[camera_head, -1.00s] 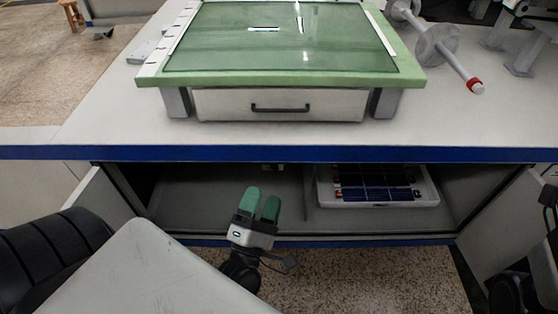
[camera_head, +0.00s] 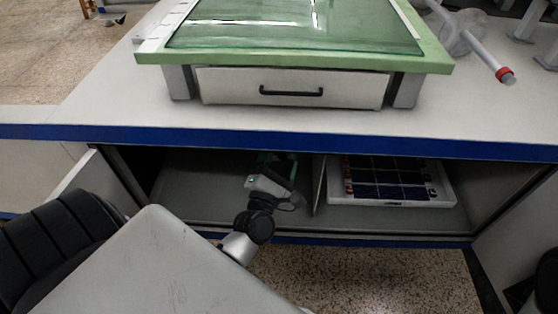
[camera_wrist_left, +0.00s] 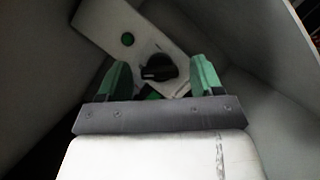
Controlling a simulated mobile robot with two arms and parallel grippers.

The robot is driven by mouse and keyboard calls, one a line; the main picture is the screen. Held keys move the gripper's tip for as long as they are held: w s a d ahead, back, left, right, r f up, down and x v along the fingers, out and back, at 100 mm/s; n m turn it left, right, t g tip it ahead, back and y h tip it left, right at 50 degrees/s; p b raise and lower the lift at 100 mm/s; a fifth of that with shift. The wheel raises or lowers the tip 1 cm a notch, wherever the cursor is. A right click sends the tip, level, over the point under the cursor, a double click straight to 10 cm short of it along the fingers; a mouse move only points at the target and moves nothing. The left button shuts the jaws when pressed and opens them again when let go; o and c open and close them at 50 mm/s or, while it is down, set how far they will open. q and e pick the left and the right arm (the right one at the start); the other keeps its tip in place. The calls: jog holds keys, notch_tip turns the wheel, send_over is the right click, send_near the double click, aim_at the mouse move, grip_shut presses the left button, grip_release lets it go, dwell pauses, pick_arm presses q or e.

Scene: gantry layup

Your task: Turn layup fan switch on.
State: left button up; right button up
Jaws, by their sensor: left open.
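The layup fan switch (camera_wrist_left: 158,68) shows in the left wrist view as a black rotary knob on a pale panel (camera_wrist_left: 112,22), with a round green button or lamp (camera_wrist_left: 127,39) beside it. My left gripper (camera_head: 277,163) is inside the open cupboard under the table in the head view. In the left wrist view its green fingers (camera_wrist_left: 162,80) are open and spread to either side of the knob. The knob appears between the fingertips; I cannot tell whether they touch it. In the head view the knob is hidden by my gripper and the table edge. My right gripper is not seen.
A white tray of dark solar cells (camera_head: 452,194) lies in the cupboard right of a thin divider (camera_head: 319,187). The table's blue front edge (camera_head: 420,148) hangs above my left gripper. A drawer (camera_head: 235,88) sits under the green-framed glass top.

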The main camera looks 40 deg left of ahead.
pick_arm(q)
jog(key=shift+w, duration=0.15)
jog(key=shift+c, duration=0.5)
jog(key=c, duration=0.8)
jog(key=shift+r, duration=0.1)
